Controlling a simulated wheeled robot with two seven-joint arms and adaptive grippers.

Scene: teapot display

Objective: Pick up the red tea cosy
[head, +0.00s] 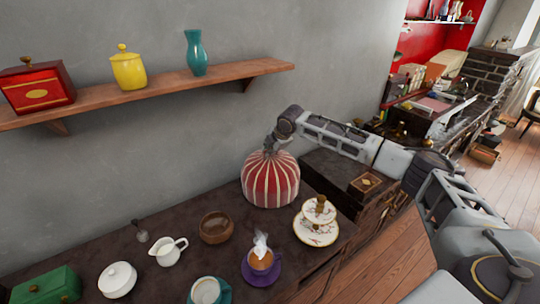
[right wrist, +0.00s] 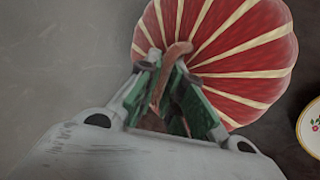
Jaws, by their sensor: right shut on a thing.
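The red tea cosy (head: 270,182), domed with cream stripes, is upright at the back of the dark counter, near the wall. I cannot tell whether its base touches the counter. My right gripper (head: 272,145) is above it, at its top. In the right wrist view the cosy (right wrist: 240,50) fills the upper middle, and the fingers of my right gripper (right wrist: 176,85) are closed around the brown loop on its top (right wrist: 178,52). My left gripper is not in view.
A tiered cake stand (head: 317,232) is close to the cosy's right, and a brown bowl (head: 215,227) to its left. A purple cup (head: 262,262) steams in front. A wooden shelf (head: 180,85) with jars hangs on the wall at upper left.

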